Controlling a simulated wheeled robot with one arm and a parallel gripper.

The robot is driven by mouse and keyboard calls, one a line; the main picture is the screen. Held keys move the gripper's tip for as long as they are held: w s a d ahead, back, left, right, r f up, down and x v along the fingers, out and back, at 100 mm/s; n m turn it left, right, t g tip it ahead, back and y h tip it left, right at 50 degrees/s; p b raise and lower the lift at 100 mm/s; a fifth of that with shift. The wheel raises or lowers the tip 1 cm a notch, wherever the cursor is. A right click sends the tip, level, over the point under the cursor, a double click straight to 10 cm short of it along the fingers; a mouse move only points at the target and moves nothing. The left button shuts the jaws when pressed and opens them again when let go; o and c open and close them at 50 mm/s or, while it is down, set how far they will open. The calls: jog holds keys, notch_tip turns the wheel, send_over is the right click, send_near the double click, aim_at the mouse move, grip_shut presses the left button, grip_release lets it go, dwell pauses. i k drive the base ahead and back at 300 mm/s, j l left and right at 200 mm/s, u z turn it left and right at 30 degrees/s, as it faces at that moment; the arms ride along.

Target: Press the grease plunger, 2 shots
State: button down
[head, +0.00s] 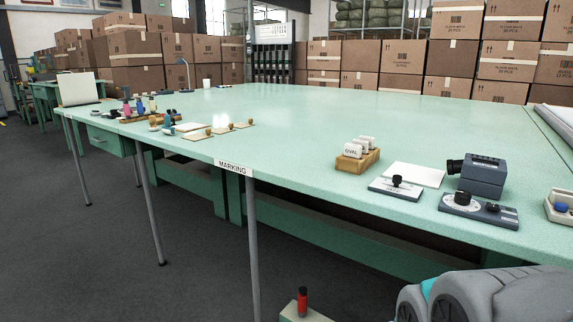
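The lower part of the box is cut off by the frame. My gripper is not in view. Grey rounded parts with a teal band at the bottom right look like my own arm, to the right of the red knob and apart from it in the picture.
A long pale green table (300,120) marked "MARKING" spans the view. On its right side are a wooden block with white tags (357,158), a dark knob plate (396,187) and a grey device (482,176). Stacked cartons (386,57) stand behind. Grey floor (110,255) is clear at left.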

aim_at(303, 290)
jog(key=z, duration=0.2)
jog(key=i+j+z, duration=0.1)
jog(key=j+z, duration=0.7)
jog(key=j, duration=0.85)
jog(key=k+j+z, duration=0.15)
jog(key=j, duration=1.1)
